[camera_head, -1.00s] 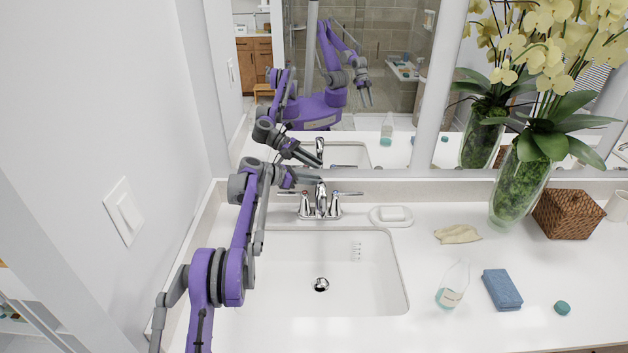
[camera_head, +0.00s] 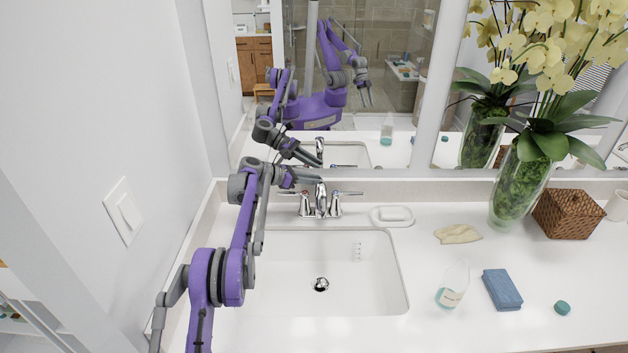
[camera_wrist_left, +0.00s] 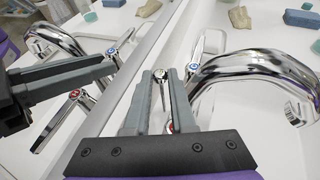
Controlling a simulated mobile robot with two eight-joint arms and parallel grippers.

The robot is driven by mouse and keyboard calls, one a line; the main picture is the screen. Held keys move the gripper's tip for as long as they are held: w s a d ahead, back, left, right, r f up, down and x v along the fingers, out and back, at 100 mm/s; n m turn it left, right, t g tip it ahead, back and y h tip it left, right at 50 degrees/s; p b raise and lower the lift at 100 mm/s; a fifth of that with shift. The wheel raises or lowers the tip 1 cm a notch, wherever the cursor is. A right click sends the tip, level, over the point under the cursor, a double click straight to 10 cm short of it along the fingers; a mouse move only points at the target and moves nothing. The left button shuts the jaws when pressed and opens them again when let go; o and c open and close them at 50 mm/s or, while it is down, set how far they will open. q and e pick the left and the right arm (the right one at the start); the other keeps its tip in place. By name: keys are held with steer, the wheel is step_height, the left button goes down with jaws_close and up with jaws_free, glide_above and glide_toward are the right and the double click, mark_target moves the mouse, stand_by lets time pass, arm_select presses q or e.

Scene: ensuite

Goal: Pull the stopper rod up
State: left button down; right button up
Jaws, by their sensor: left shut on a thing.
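The stopper rod (camera_wrist_left: 160,78), a thin chrome rod with a round knob, stands behind the spout in the left wrist view. My left gripper (camera_wrist_left: 161,83) is shut on it just below the knob, one grey finger on each side. In the head view my left gripper (camera_head: 316,180) reaches in from the left behind the chrome faucet (camera_head: 321,205), and the rod cannot be made out there. The round chrome drain stopper (camera_head: 321,285) is in the sink floor. My right gripper is not directly in view.
The white sink (camera_head: 375,270) is empty. The mirror (camera_head: 400,110) is close behind the faucet, and a wall (camera_head: 110,120) borders the left.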

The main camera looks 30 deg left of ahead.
stand_by(0.6)
arm_select(q)
step_height(320, 180, up, 3)
steer(key=shift+w+f+p, duration=0.1)
steer(key=shift+p, duration=0.45)
steer(key=c, duration=1)
jaws_free()
steer(key=shift+c, duration=0.2)
